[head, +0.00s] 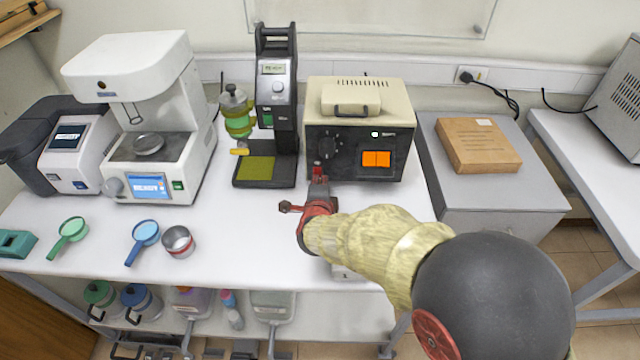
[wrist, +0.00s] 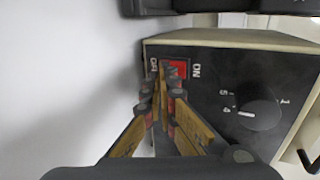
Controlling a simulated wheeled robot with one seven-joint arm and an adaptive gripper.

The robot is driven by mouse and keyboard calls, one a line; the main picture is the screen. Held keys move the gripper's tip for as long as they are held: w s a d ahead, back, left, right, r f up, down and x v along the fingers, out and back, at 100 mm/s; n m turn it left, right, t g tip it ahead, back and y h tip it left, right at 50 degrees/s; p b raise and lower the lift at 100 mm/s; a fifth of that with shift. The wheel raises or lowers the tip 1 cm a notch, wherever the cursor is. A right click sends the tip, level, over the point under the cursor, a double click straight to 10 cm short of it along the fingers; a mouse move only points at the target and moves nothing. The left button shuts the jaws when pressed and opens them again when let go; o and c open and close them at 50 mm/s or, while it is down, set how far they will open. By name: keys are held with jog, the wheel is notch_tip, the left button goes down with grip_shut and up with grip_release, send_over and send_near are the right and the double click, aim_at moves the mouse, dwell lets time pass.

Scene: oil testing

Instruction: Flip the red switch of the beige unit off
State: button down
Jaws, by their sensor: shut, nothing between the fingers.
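The beige unit (head: 391,97) stands at the back of the white table, with a black front panel carrying a dial and an orange display. Its red switch (wrist: 180,67) sits between the ON and OFF labels in the wrist view. My gripper (head: 318,178) is in front of the panel's lower left corner. In the wrist view my gripper (wrist: 163,78) is shut and empty, its tips at the OFF side of the switch and covering part of it. I cannot tell whether the tips touch the switch or which way it is tilted.
A black tester (head: 277,100) stands just left of the unit, with its base (head: 265,183) near my gripper. The dial (wrist: 258,112) is beside the switch. A cardboard box (head: 478,145) lies on the grey cabinet at right.

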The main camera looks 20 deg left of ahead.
jog(key=shift+w+f+b, duration=0.3)
jog(key=shift+f+b, duration=0.05)
jog(key=shift+f, duration=0.05)
jog(key=shift+r, duration=0.25)
jog(key=shift+r+p, duration=0.65)
jog(key=shift+r, duration=0.1)
jog(key=shift+s, duration=0.1)
jog(key=v, duration=1.2)
jog(key=shift+a+f, duration=0.1)
jog(key=shift+a, duration=0.05)
